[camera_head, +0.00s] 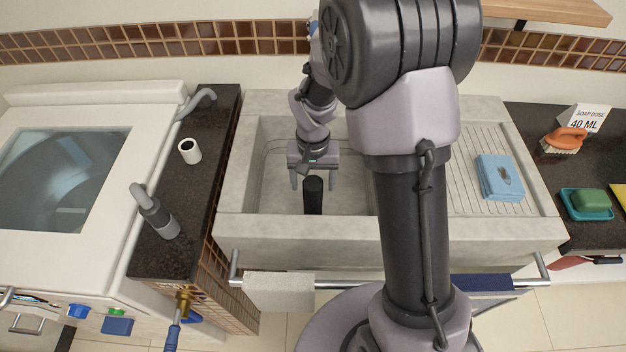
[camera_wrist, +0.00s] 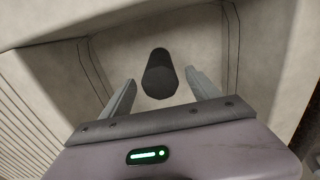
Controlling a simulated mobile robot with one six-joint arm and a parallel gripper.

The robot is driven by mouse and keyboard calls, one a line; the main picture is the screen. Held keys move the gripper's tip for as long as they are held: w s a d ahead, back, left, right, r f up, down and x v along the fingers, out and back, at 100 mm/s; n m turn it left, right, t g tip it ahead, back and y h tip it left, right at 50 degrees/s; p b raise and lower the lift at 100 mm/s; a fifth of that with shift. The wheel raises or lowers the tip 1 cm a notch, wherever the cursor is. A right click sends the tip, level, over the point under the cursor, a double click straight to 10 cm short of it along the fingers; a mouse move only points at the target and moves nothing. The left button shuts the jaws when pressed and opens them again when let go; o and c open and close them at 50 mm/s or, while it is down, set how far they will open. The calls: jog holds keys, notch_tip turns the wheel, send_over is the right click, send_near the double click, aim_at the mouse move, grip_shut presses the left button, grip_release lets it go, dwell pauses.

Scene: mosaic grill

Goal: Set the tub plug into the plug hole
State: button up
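A black upright cylinder (camera_head: 313,196), which looks like the tub plug, stands in the stone basin (camera_head: 262,190). It also shows in the wrist view as a dark cylinder (camera_wrist: 160,72). I cannot tell whether it stands on the basin floor or in a hole; no plug hole can be made out. My gripper (camera_head: 314,181) is inside the basin, pointing down. In the wrist view its two fingers are spread wide, one on each side of the cylinder, with gaps and nothing between them gripped. My arm hides the right part of the basin.
A ribbed drainboard (camera_head: 470,190) with a blue cloth (camera_head: 499,177) lies to the right. The basin walls (camera_head: 290,228) are close around my gripper. A towel rail (camera_head: 340,284) runs along the front.

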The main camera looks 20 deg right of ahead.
notch_tip(320, 180, up, 17)
jog(key=p, duration=0.7)
jog(key=shift+r, duration=0.2)
jog(key=s+a+r+t+y+b, duration=0.1)
jog(key=s+a+r+t, duration=0.1)
jog(key=s+r, duration=0.3)
jog(key=s+a+r+t+y+b, duration=0.1)
jog(key=s+r, duration=0.4)
jog(key=s, duration=0.9)
jog(key=a+t, duration=0.1)
jog(key=t, duration=0.1)
jog(key=shift+r+m+t+b, duration=0.3)
jog(key=shift+m+t+b, duration=0.1)
jog(key=shift+d, duration=0.1)
